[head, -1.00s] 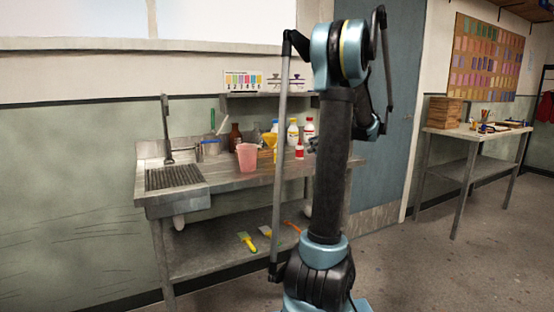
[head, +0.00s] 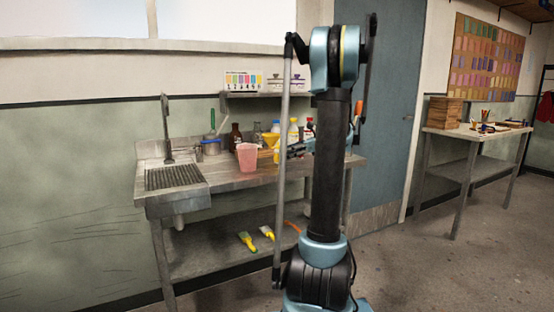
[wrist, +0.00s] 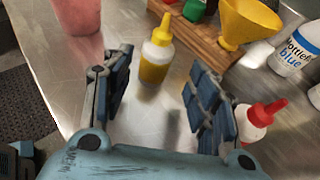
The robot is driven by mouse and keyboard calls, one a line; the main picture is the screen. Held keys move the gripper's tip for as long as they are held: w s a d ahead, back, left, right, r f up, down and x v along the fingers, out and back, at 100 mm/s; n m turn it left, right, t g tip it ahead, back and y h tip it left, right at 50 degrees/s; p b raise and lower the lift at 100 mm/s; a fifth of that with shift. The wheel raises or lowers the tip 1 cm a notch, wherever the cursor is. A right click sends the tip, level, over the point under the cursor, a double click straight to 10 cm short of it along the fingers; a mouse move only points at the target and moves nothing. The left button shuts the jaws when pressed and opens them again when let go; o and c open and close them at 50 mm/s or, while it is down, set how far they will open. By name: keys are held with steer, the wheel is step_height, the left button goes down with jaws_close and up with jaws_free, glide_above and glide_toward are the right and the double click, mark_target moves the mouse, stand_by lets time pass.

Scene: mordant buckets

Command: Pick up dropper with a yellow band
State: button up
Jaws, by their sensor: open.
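The dropper with a yellow band (wrist: 155,64) stands upright on the metal bench in the wrist view, with a white shoulder and a yellow tip. In the head view a small yellow shape (head: 276,156) beside my gripper appears to be it. My gripper (wrist: 160,76) is open and empty. Its two fingers point toward the dropper, which stands beyond the gap between them, apart from both. A similar dropper with a red band and red tip (wrist: 254,120) stands just right of the right finger. In the head view my gripper (head: 290,151) is over the bench, partly behind my arm.
A pink cup (wrist: 78,15) stands left of the dropper. A wooden rack (wrist: 192,38) with a yellow funnel (wrist: 246,20) is behind it. A white bottle with blue lettering (wrist: 294,50) stands at right. A sink (head: 175,177) is at the bench's left.

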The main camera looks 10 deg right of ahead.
mark_target(278, 153)
steer(key=a, duration=0.1)
steer(key=w+a, duration=0.1)
steer(key=a, duration=0.2)
steer(key=shift+w+f, duration=0.25)
steer(key=shift+f, duration=0.15)
steer(key=shift+w+a+f, duration=0.15)
steer(key=shift+w+a, duration=0.05)
steer(key=shift+a, duration=0.2)
steer(key=shift+c, duration=0.6)
steer(key=c, duration=1.1)
